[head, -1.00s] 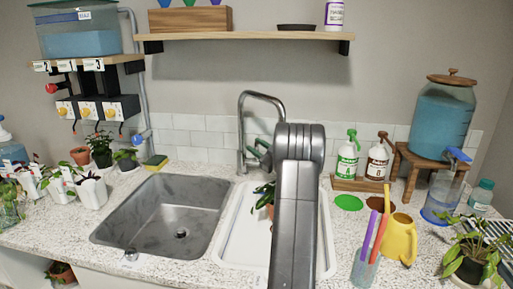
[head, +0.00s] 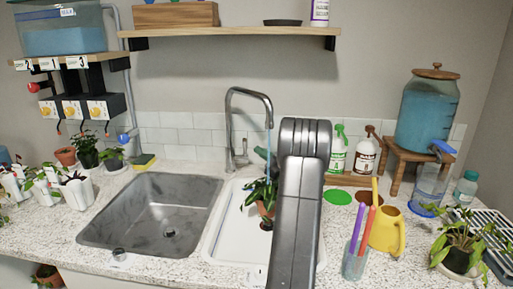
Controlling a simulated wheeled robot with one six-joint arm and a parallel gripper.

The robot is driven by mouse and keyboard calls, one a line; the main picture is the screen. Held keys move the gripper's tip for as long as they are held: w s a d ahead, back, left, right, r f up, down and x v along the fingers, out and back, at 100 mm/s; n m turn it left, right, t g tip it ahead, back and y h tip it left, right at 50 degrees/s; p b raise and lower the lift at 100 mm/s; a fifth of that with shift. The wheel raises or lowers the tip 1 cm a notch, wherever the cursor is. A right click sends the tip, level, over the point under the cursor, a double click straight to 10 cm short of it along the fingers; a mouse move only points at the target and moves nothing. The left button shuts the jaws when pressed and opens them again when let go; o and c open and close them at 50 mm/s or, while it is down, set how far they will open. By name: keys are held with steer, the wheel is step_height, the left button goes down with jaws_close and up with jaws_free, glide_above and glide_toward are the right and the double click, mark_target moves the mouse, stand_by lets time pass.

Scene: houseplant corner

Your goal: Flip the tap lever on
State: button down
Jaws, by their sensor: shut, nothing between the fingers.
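The silver tap (head: 229,120) stands behind the sinks, its spout arching right. A thin bluish water stream (head: 269,150) falls from the spout. The tap lever (head: 245,147) sticks up at the right of the tap's base. My gripper (head: 262,154) shows only as a small grey-green piece right of the lever, apart from it; the rest is hidden behind my arm. It is shut and empty. A leafy plant (head: 262,191) in a terracotta pot stands in the white basin (head: 223,240) under the stream, partly hidden by my arm.
The grey sink (head: 150,215) is empty at left. Right of my arm stand spray bottles (head: 364,155), a yellow watering can (head: 386,232) and a cup of sticks (head: 355,262). A wooden shelf (head: 235,32) hangs above the tap.

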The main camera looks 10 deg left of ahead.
steer(key=w+d+r+m+p, duration=0.1)
steer(key=d+m+p, duration=0.1)
steer(key=m, duration=0.2)
step_height(320, 180, up, 3)
steer(key=m+g+p, duration=0.1)
steer(key=m+p, duration=0.4)
steer(key=m, duration=0.7)
glide_above(244, 150)
steer(key=w+d, duration=0.3)
steer(key=d, duration=0.1)
steer(key=s, duration=0.1)
steer(key=s+f, duration=0.1)
steer(key=s, duration=0.1)
steer(key=shift+s+a+f+p, duration=0.1)
steer(key=shift+a+f+p, duration=0.15)
steer(key=shift+a+p, duration=0.15)
